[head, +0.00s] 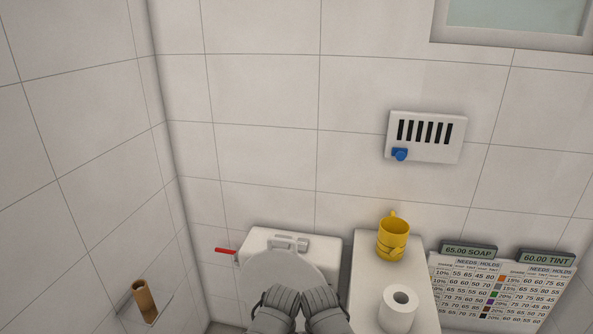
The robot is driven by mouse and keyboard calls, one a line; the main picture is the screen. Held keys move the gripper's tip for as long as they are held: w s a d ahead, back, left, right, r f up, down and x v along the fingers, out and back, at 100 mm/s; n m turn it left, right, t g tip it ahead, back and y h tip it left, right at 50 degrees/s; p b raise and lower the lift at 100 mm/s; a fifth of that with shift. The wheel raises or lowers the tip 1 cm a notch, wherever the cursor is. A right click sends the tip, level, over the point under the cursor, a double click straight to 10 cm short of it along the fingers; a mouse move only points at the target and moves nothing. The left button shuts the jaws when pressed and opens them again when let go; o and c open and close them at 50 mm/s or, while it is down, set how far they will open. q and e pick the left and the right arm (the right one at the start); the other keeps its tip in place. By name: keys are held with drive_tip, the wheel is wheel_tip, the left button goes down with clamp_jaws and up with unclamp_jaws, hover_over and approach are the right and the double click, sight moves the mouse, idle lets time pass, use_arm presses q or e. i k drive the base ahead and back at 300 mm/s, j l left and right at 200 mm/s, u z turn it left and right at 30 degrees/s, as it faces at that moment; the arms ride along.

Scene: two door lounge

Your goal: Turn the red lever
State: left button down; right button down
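The red lever (225,251) is a small bar low on the wall at the left, just left of the white toilet cistern (262,239). It lies nearly level, with its right end at a small fitting beside the cistern. My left gripper (282,296) and my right gripper (320,296) are side by side at the bottom middle, in front of the raised toilet lid. Both are to the right of and below the lever in the picture, apart from it. Their fingertips are too small and dark to tell open from shut. I see nothing held.
Yellow cups (392,240) and a paper roll (399,308) stand on a white counter (366,262) right of the toilet. A vent panel with a blue knob (400,154) is on the wall above. A brown roll (145,300) hangs on the left wall. Charts stand at right.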

sight(233, 252)
drive_tip(key=k+j+z, duration=0.1)
drive_tip(key=k+j, duration=0.3)
drive_tip(key=k+j+z, duration=0.1)
drive_tip(key=k+j, duration=0.25)
drive_tip(key=k+j+z, duration=0.1)
drive_tip(key=k+j, duration=0.2)
drive_tip(key=k, duration=0.25)
drive_tip(key=k+j, duration=0.25)
drive_tip(key=k, duration=0.2)
drive_tip(key=i+z, duration=0.15)
drive_tip(key=i, duration=0.35)
drive_tip(key=i+j+z, duration=0.1)
drive_tip(key=i, duration=0.4)
drive_tip(key=i+j+z, duration=0.15)
drive_tip(key=i, duration=0.3)
drive_tip(key=i+j+z, duration=0.1)
drive_tip(key=i+j, duration=0.2)
drive_tip(key=i, duration=0.15)
